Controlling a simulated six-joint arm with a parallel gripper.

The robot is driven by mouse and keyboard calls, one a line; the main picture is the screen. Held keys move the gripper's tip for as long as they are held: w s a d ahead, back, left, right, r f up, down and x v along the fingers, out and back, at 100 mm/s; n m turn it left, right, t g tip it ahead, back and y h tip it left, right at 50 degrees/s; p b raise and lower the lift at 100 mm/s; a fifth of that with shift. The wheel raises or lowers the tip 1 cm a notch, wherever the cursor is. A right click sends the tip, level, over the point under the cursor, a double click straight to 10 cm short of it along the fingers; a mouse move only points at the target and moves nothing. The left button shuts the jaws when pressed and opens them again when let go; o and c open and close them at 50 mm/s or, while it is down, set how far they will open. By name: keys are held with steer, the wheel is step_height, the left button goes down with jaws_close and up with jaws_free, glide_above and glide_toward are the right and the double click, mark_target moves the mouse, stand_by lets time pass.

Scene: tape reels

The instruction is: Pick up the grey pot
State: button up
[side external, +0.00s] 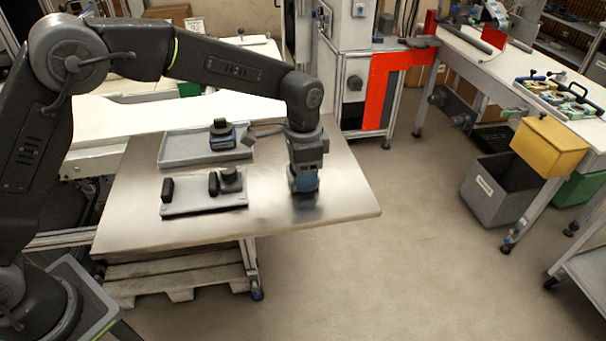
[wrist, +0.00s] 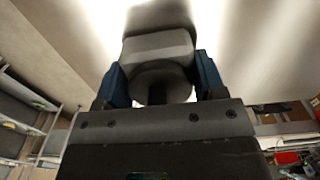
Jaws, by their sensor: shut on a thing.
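In the wrist view, my gripper (wrist: 161,75) has its blue fingers on either side of a grey piece, the grey pot (wrist: 160,50), with a blocky part and a rounded part. The fingers are shut on it. In the side view, my gripper (side external: 304,184) points straight down low over the right part of the metal table (side external: 335,205), right of the trays. There the fingers mostly hide the pot. I cannot tell whether the pot touches the table.
A grey tray (side external: 180,157) at the back holds a dark and blue piece (side external: 222,134). A nearer tray (side external: 190,208) holds a black block (side external: 167,189) at its left and dark pieces (side external: 230,180) at its right. The table's front and right parts are bare.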

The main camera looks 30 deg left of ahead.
steer(key=shift+c, duration=0.5)
steer(key=shift+r, duration=0.1)
